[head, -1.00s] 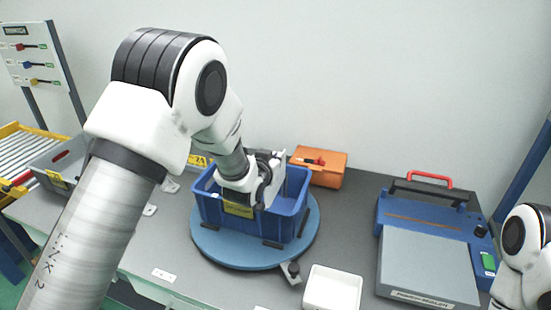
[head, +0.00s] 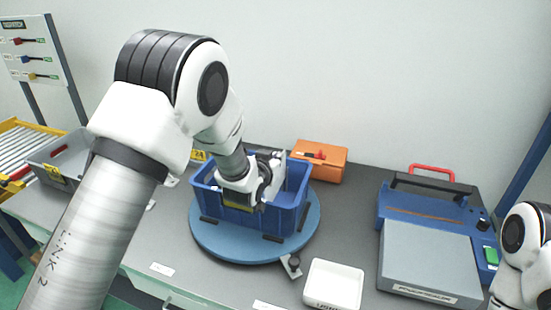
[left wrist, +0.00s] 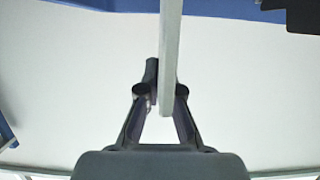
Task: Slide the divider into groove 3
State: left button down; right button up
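The blue crate (head: 265,219) stands on a round blue turntable (head: 215,241) at mid-table. My left gripper (head: 268,188) reaches down into the crate near its front wall. In the left wrist view a thin pale divider (left wrist: 171,45) stands edge-on between the fingers of my left gripper (left wrist: 162,80). The crate's grooves and the divider's lower edge cannot be made out. Only a link of my right arm shows at the right edge; its gripper is out of view.
An orange box (head: 330,170) lies behind the crate. A white tray (head: 347,275) sits at front right, beside the turntable. A blue and grey sealer (head: 428,255) fills the right side. A grey bin (head: 50,150) and roller conveyor (head: 30,142) are at left.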

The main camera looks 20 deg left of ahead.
pick_arm(q)
jog(key=b, duration=0.4)
send_over(275, 195)
jog(key=w, duration=0.1)
jog(key=shift+f, duration=2.45)
jog(key=shift+r+p, duration=0.25)
jog(key=shift+p, duration=0.1)
jog(key=shift+r+p, duration=2.9)
jog(key=shift+r, duration=1.7)
jog(key=shift+b, duration=0.3)
